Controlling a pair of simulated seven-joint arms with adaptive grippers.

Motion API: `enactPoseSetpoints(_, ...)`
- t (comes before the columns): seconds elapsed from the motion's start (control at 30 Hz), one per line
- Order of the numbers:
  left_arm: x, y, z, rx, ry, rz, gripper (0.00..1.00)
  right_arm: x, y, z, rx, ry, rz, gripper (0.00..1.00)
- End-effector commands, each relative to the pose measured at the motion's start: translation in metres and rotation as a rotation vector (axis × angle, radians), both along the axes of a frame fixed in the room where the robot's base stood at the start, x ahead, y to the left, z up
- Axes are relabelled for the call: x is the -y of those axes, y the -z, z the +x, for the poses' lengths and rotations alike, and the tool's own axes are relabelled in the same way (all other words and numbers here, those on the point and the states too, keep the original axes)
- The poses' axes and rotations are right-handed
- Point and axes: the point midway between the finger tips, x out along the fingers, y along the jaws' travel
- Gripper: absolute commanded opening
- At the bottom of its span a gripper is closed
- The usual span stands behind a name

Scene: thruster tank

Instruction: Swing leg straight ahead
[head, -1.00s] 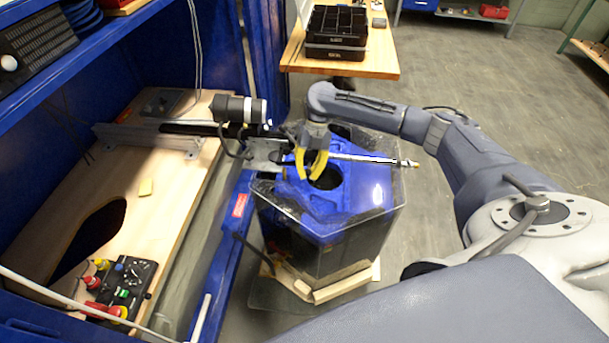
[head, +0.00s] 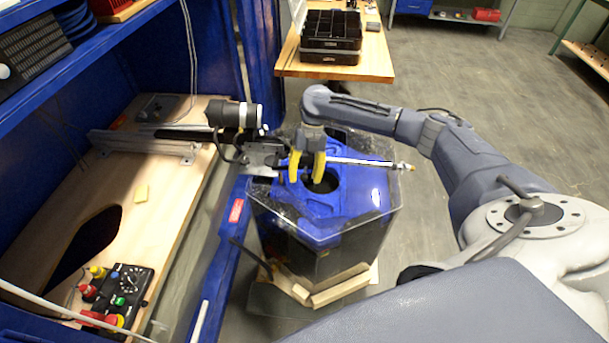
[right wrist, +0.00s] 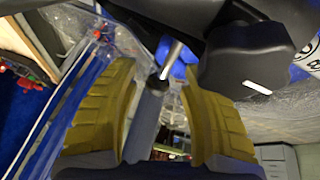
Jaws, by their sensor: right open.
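The leg seems to be the thin metal rod (head: 355,161) lying across the top of the blue tank (head: 345,205), its tip pointing right. Its left end meets a bracket (head: 262,155) beside a black and silver motor (head: 236,114). My right gripper (head: 306,167) points down over the tank's round opening, its yellow fingers apart beside the rod. In the right wrist view, the yellow fingers (right wrist: 160,125) stand on either side of a grey cylinder (right wrist: 145,118) on a silver shaft, with visible gaps. Whether a finger touches it, I cannot tell. My left gripper is not in view.
A clear, many-sided cover surrounds the tank top. A wooden bench (head: 150,200) with a control box (head: 120,290) is at left, behind a blue frame (head: 228,235). A table with black trays (head: 332,35) stands behind. Grey floor (head: 470,90) is free at right.

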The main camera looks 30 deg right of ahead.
Motion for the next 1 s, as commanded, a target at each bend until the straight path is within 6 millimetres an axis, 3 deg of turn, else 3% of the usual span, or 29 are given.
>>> enactPoseSetpoints(0.27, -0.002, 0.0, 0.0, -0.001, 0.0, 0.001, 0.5, 0.003, -0.008, 0.002, 0.0, 0.0, 0.0, 0.46)
enactPoseSetpoints(0.7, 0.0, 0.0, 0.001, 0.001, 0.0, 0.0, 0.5, 0.027, -0.074, 0.022, 0.002, 0.0, -0.001, 0.46)
enactPoseSetpoints(1.0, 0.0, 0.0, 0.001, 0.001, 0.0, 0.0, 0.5, 0.037, -0.103, 0.03, 0.0, 0.0, 0.0, 0.46)
